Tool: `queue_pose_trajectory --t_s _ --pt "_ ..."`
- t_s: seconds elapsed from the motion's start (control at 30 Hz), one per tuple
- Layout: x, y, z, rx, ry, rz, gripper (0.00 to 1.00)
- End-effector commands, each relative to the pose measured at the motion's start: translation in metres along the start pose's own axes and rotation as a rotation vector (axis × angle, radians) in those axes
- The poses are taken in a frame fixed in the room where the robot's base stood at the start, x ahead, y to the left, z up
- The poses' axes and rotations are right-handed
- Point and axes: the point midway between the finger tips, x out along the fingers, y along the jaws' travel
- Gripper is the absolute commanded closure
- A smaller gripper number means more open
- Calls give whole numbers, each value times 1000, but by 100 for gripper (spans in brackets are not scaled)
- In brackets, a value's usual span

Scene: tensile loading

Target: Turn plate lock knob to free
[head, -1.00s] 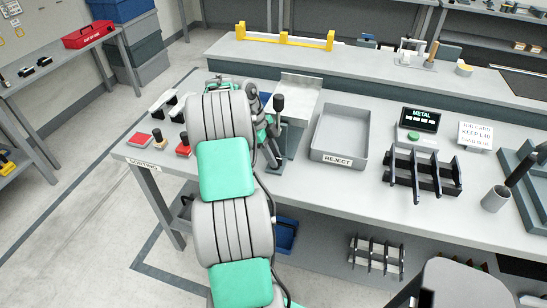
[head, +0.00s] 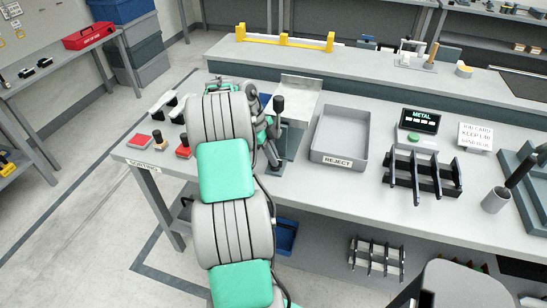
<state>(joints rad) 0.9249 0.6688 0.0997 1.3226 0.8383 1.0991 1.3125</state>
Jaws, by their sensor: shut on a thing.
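A grey device with an upright black-handled lever (head: 278,104) stands at the left part of the bench, just right of my arm. My gripper (head: 273,158) is low beside this device, pointing down, partly hidden by my own arm and wrist. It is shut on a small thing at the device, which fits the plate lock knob. The knob itself is hidden, so its turn position cannot be read.
A grey reject tray (head: 340,135) stands right of the device. Bench space in front of the tray is clear.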

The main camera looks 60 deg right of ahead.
Motion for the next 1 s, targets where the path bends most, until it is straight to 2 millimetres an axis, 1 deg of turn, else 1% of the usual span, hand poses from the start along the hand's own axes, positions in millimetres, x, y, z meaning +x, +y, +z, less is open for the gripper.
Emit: queue_pose_trajectory --t_s 0.23,0.47,1.0 --pt "2 1 0 -35 0 -14 100" --pt "3 2 1 -148 0 -61 100" --pt "4 5 0 -604 0 -251 100"
